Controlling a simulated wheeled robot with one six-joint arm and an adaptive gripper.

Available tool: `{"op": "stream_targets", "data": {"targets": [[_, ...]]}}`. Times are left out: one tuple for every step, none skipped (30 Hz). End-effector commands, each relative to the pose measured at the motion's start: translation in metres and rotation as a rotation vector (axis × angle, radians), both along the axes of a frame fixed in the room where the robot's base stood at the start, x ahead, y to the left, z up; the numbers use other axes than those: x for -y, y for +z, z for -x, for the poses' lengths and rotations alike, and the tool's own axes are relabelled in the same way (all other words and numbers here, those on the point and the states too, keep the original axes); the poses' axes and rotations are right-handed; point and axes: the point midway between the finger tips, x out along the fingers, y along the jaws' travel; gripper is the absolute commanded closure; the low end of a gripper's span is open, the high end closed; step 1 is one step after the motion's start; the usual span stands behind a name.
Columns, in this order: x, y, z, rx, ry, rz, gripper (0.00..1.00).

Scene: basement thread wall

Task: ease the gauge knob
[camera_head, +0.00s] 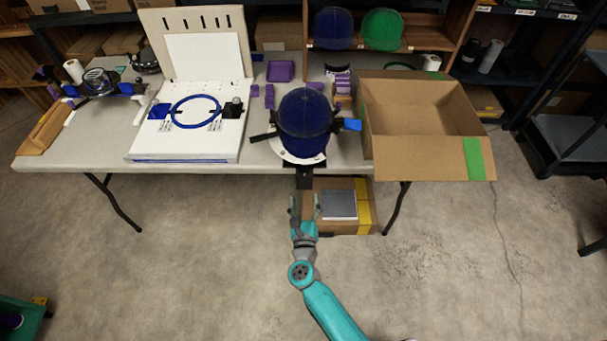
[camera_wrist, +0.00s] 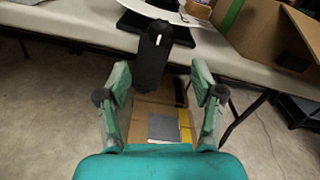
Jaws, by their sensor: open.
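A navy cap (camera_head: 305,122) sits on a fixture with a white round base plate (camera_head: 278,154) at the table's front edge. A black upright part with a white mark, which looks like the gauge knob, hangs at that edge below the plate (camera_wrist: 154,58); in the head view its dark shape shows just under the edge (camera_head: 304,181). My gripper (camera_head: 305,203) is open and empty, below and in front of the table edge. In the wrist view its fingers (camera_wrist: 160,82) stand wide apart, with the black part beyond them, between their lines and apart from both.
An open cardboard box (camera_head: 430,160) stands on the table (camera_head: 90,160) right of the cap. A white board with a blue hoop (camera_head: 196,111) lies to the left. Under the table, a carton (camera_head: 350,222) bears a grey square. A table leg (camera_head: 397,207) stands right; the front floor is clear.

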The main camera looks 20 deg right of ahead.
Motion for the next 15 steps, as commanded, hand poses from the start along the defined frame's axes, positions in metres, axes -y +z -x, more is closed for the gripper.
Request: {"op": "stream_targets", "data": {"targets": [[0.003, 0.001, -0.008, 0.002, -0.003, 0.000, 0.33], [0.004, 0.001, -0.012, 0.002, -0.001, 0.001, 0.33], [0.007, 0.002, -0.019, 0.002, -0.003, 0.001, 0.33], [0.008, 0.002, -0.024, 0.002, -0.002, 0.002, 0.33], [0.010, 0.002, -0.029, 0.002, -0.002, 0.003, 0.33], [0.012, 0.002, -0.037, 0.001, -0.001, 0.004, 0.33], [0.014, 0.002, -0.042, 0.002, -0.001, 0.003, 0.33], [0.016, 0.002, -0.047, 0.002, -0.002, 0.003, 0.33], [0.018, 0.001, -0.053, 0.002, -0.001, 0.003, 0.33], [0.019, 0.002, -0.058, 0.003, -0.001, 0.003, 0.33], [0.020, 0.001, -0.062, 0.001, 0.000, 0.004, 0.33], [0.023, 0.001, -0.068, 0.001, -0.001, 0.005, 0.33], [0.024, 0.002, -0.072, 0.001, -0.001, 0.005, 0.33], [0.025, 0.001, -0.075, 0.001, 0.000, 0.004, 0.33], [0.026, 0.001, -0.079, 0.001, 0.000, 0.004, 0.33]]}}
